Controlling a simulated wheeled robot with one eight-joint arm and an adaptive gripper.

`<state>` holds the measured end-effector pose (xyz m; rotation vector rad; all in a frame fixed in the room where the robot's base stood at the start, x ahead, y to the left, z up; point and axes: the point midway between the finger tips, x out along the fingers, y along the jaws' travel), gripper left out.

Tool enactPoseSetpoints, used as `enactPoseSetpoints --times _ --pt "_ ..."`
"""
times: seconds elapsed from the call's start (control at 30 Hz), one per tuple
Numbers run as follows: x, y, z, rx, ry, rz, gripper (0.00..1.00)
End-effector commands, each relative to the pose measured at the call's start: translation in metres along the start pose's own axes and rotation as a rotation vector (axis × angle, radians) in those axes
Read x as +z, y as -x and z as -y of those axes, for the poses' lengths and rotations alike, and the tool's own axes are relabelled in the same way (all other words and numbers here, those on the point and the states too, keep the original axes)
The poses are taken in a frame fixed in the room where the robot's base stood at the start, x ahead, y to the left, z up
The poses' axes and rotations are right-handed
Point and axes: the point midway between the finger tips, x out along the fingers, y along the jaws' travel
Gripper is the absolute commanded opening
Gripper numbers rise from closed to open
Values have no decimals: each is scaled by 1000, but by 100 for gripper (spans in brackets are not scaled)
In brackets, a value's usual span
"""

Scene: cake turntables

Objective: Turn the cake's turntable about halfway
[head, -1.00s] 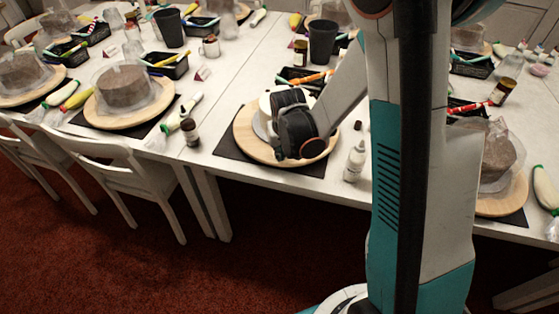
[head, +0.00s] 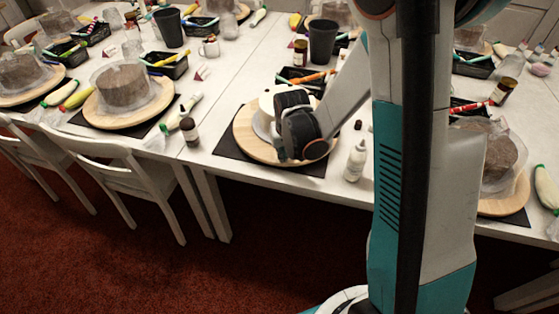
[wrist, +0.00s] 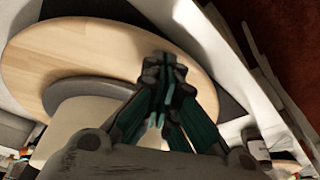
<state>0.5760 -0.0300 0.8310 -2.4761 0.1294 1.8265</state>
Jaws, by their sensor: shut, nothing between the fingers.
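The cake's turntable is a round pale wooden disc (head: 243,135) on a dark mat (head: 228,147) near the table's front edge. A white cake (head: 266,103) stands on it, partly hidden behind my gripper (head: 287,156). In the wrist view the wooden disc (wrist: 45,55) fills the upper left, with a grey round base (wrist: 75,88) under the pale cake (wrist: 75,115). My gripper (wrist: 165,75) is shut and empty, its fingertips over the disc near its rim. I cannot tell whether the fingertips touch the wood.
A white bottle (head: 355,160) stands right of the turntable, close to my arm. A small brown bottle (head: 189,131) stands on the left. A black cup (head: 322,42) and a black basket of pens (head: 297,78) are behind. Other turntables with wrapped cakes (head: 125,84) are farther left.

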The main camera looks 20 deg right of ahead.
Motion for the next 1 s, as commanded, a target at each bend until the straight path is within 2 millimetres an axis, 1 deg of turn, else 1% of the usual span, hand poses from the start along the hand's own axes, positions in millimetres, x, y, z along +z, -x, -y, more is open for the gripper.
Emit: enactPoseSetpoints --times 0.1,0.63,0.8,1.0 --pt "2 0 -9 1 -2 0 0" --pt "9 2 -41 1 -3 0 0" --pt "10 3 -46 0 0 0 0" --pt "10 3 -47 0 0 0 0"
